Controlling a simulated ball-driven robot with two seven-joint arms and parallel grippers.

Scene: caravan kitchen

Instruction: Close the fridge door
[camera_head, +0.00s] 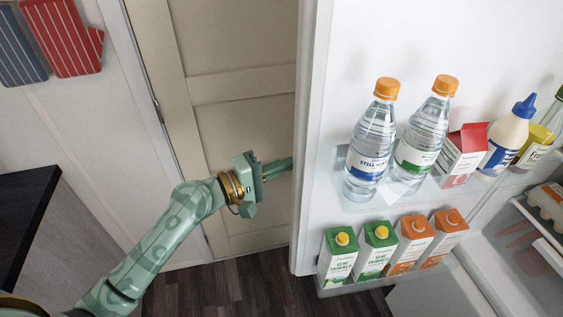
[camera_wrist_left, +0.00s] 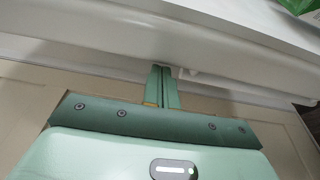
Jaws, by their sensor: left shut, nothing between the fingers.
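The fridge door (camera_head: 309,150) stands open on the right of the head view, its inner side with shelves facing me. My left gripper (camera_head: 279,167) is at the door's left edge, its fingers shut and empty. The fingertips reach the edge or just behind it; the head view does not show whether they touch. In the left wrist view the shut fingers (camera_wrist_left: 162,88) point at the white door (camera_wrist_left: 150,35), with their tips at or very close to its lower edge. My right gripper is in neither view.
The door shelves hold water bottles (camera_head: 371,140), cartons (camera_head: 341,255) and a blue-capped bottle (camera_head: 507,137). The fridge interior (camera_head: 530,270) shows at lower right. A beige panelled door (camera_head: 235,110) stands behind my left arm. A dark-topped counter (camera_head: 25,215) is at left; oven mitts (camera_head: 62,35) hang above.

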